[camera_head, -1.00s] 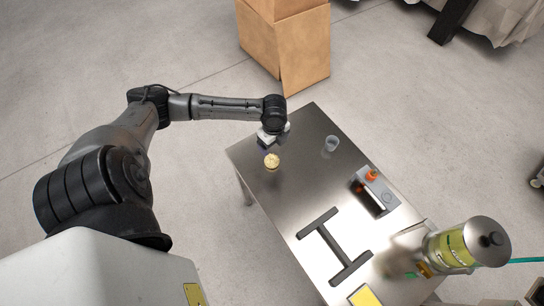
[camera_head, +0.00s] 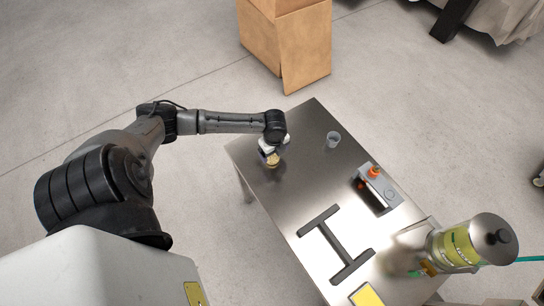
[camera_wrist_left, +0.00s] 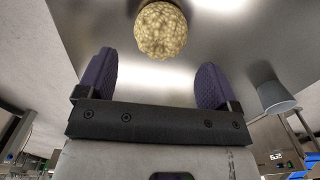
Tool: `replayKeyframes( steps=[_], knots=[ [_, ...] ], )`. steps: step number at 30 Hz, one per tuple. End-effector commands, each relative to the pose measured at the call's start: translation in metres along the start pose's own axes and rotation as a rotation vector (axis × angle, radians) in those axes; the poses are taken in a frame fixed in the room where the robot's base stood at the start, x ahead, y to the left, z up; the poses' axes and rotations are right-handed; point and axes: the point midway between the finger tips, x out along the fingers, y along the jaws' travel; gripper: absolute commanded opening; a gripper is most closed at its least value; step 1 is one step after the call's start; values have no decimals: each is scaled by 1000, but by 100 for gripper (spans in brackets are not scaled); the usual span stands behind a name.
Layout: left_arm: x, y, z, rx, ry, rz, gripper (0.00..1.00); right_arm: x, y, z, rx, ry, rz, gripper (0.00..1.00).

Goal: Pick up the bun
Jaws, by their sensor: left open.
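The bun (camera_head: 272,160) is a small round yellowish piece on the steel table, near its left corner. My left gripper (camera_head: 266,154) is right at the bun in the head view and partly covers it. In the left wrist view the bun (camera_wrist_left: 161,30) sits at the top, beyond the two purple fingertips and roughly between their lines. The left gripper (camera_wrist_left: 155,80) is open and empty, with a clear gap between the fingers. My right gripper is not in view.
On the steel table (camera_head: 300,130) stand a small grey cup (camera_head: 333,140), a grey box with an orange button (camera_head: 378,190) and a dark H-shaped frame (camera_head: 335,245). A machine with a lidded canister (camera_head: 470,245) stands at the right. A cardboard box (camera_head: 290,45) is on the floor behind.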

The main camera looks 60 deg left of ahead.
Motion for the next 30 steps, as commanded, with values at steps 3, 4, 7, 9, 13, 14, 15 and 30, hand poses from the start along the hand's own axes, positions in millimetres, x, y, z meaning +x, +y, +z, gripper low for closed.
replayKeyframes(
  steps=[3,4,7,9,13,14,15,30],
  knots=[
    [10,1,1,-1,0,1,86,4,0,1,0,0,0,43],
    [14,1,1,-1,0,2,86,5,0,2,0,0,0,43],
    [27,1,2,-3,1,2,86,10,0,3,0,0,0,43],
    [37,2,2,-2,2,2,86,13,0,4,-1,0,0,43],
    [49,2,3,-2,-1,1,86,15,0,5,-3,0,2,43],
    [50,2,3,-2,-1,1,86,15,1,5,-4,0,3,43],
    [50,1,3,-1,-1,0,86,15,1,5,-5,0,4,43],
    [50,1,3,0,-1,0,54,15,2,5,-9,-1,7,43]
  ],
)
